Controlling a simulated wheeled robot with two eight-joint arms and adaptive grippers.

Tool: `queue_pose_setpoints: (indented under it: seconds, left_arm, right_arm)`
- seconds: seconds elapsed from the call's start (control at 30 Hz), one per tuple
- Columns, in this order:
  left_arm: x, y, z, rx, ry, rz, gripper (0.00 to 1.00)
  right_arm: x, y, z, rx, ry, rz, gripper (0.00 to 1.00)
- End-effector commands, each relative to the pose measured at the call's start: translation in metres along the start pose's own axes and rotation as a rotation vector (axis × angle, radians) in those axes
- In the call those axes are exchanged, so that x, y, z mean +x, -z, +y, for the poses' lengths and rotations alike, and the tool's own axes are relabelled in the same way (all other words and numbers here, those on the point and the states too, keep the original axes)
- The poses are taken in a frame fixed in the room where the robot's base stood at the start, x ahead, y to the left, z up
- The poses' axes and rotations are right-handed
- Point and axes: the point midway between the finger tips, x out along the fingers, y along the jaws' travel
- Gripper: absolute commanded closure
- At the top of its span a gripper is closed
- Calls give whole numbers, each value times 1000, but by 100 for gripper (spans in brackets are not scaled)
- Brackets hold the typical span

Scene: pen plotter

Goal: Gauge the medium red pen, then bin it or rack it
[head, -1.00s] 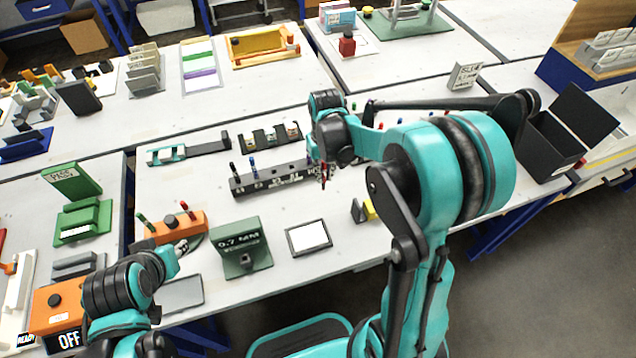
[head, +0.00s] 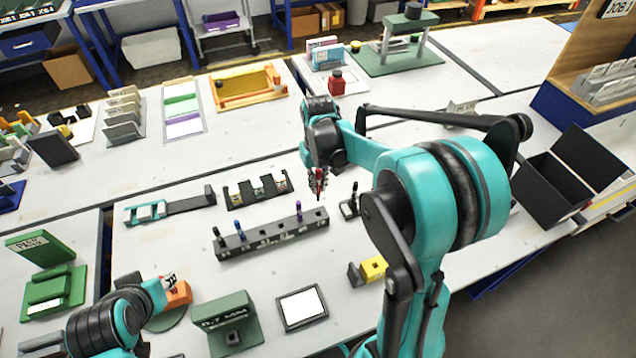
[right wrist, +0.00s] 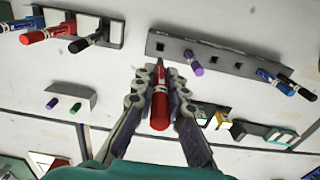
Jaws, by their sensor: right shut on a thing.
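My right gripper (head: 317,172) is shut on a red pen (right wrist: 160,106), which points down above the table behind the right end of the black pen rack (head: 256,244). The rack holds black, blue and purple pens and has empty holes. It also shows in the right wrist view (right wrist: 222,62), apart from the held pen. The green 0.7 MM gauge block (head: 232,309) with its socket stands at the front. A black open bin (head: 545,190) stands at the right. My left gripper (head: 168,281) is at the orange block (head: 180,293) and partly covers it; its fingers are too small to judge.
A white-faced pad (head: 302,307) lies right of the gauge. A yellow-and-black piece (head: 373,268) is farther right. A green PASS stand (head: 40,248) is at the left. A red bottle (head: 337,82) stands at the back. Clear table lies between rack and gauge.

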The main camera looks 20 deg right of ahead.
Motion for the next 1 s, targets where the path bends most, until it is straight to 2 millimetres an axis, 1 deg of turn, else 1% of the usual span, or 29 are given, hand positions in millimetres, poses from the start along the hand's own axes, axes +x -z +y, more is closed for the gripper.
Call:
queue_pose_setpoints:
  seconds: [0.17, 0.6, 0.73, 1.0]
  left_arm:
    - [7, -5, 0, 0, 0, 0, 68]
    - [32, -23, 0, 0, 0, 0, 68]
    - [35, -25, 0, 0, 0, 0, 68]
    - [34, -24, 0, 0, 0, 0, 68]
  right_arm:
    - [11, 0, 0, 0, 0, 0, 100]
    - [52, 0, 0, 0, 0, 0, 100]
    - [57, 0, 0, 0, 0, 0, 100]
    - [57, 0, 0, 0, 0, 0, 100]
